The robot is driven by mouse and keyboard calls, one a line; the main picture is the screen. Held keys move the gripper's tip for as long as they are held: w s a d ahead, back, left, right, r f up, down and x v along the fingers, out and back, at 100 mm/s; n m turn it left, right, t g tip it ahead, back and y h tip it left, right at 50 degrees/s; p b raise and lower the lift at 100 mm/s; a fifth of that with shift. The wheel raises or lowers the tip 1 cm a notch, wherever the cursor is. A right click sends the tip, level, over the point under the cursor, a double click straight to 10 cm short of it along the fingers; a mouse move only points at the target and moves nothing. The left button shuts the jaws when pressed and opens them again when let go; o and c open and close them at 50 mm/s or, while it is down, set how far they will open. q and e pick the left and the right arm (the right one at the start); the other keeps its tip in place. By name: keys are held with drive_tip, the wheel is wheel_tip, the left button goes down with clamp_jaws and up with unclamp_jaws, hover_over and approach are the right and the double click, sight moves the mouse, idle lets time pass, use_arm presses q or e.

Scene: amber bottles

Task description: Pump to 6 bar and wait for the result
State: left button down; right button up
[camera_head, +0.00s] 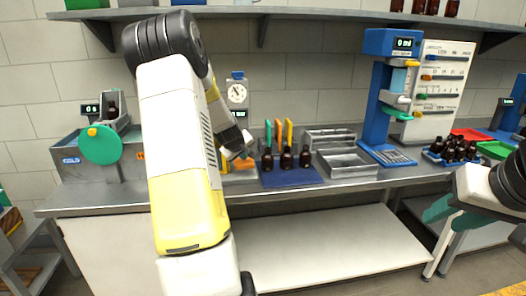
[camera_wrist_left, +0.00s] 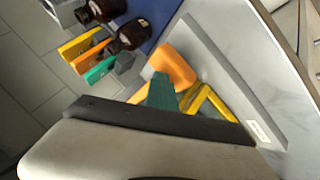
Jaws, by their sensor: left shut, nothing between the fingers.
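A round dial gauge (camera_head: 237,94) with a small digital readout under it stands at the wall behind the bench; its figures are too small to read. My left arm crosses the head view, and its wrist hides much of the area below the gauge. In the left wrist view, my left gripper (camera_wrist_left: 163,88) is shut and empty, its teal tip over an orange block (camera_wrist_left: 172,65) and a yellow bent part (camera_wrist_left: 207,102). I cannot tell whether it touches them. My right gripper (camera_head: 440,209), teal, is at the right, away from the gauge; its opening is unclear.
Amber bottles (camera_head: 286,160) stand on a blue mat (camera_head: 290,178) right of my left gripper. Grey metal trays (camera_head: 348,163) and a blue press-like stand (camera_head: 380,100) are farther right. A green-disc device (camera_head: 100,144) is at the left. The lower shelf (camera_head: 340,242) is bare.

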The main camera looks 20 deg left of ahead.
use_arm(q)
drive_tip(key=shift+r, duration=3)
drive_tip(key=shift+r, duration=0.1)
drive_tip(key=shift+r, duration=2.4)
